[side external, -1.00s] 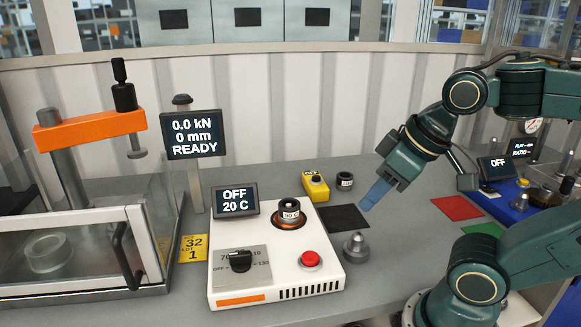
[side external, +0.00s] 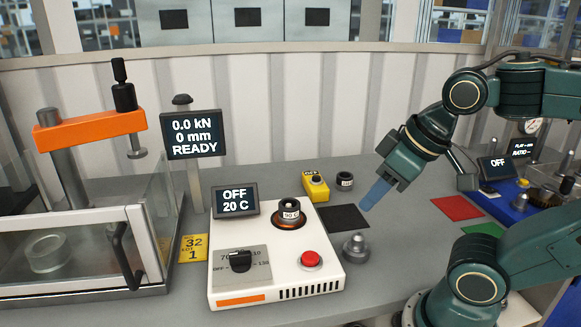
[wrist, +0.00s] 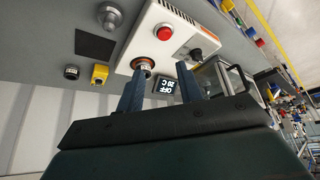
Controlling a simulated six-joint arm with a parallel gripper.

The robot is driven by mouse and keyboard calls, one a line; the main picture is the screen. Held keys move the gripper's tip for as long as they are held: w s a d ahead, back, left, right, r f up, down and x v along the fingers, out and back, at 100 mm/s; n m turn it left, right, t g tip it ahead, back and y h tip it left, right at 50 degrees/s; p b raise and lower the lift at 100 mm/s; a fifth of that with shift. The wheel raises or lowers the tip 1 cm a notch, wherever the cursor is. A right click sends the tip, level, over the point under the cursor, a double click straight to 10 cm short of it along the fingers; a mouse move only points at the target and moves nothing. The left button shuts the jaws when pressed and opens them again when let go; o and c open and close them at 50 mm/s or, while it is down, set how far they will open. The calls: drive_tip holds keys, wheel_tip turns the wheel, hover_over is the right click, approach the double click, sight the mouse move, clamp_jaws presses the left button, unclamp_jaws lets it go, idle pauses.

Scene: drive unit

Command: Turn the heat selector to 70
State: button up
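The heat selector (side external: 240,261) is a black knob on a grey plate at the front left of a white heater box (side external: 330,272). The plate is marked OFF, 70, 110 and 130; the knob's exact pointing is too small to tell. The box's display (side external: 236,201) reads OFF, 20 C. The knob also shows in the wrist view (wrist: 197,54). My gripper (side external: 371,200) hangs in the air to the right of the box, above and beside a black mat, away from the knob. In the wrist view its two blue fingers (wrist: 163,95) stand apart with nothing held between them.
A red button (side external: 311,258) and a ring marked 90 C (side external: 289,213) on a round heater sit on the box. A press with a clear guard (side external: 75,240) is at the left. A yellow device (side external: 315,187) stands behind.

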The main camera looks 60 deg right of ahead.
drive_tip(key=shift+w+r, duration=0.1)
drive_tip(key=n+g, duration=0.6)
drive_tip(key=n, duration=0.3)
hover_over(239, 253)
wheel_tip(239, 253, down, 3)
drive_tip(key=shift+r, duration=0.2)
drive_tip(key=shift+f, duration=0.1)
wheel_tip(239, 253, down, 14)
drive_tip(key=shift+r, duration=0.2)
idle(0.3)
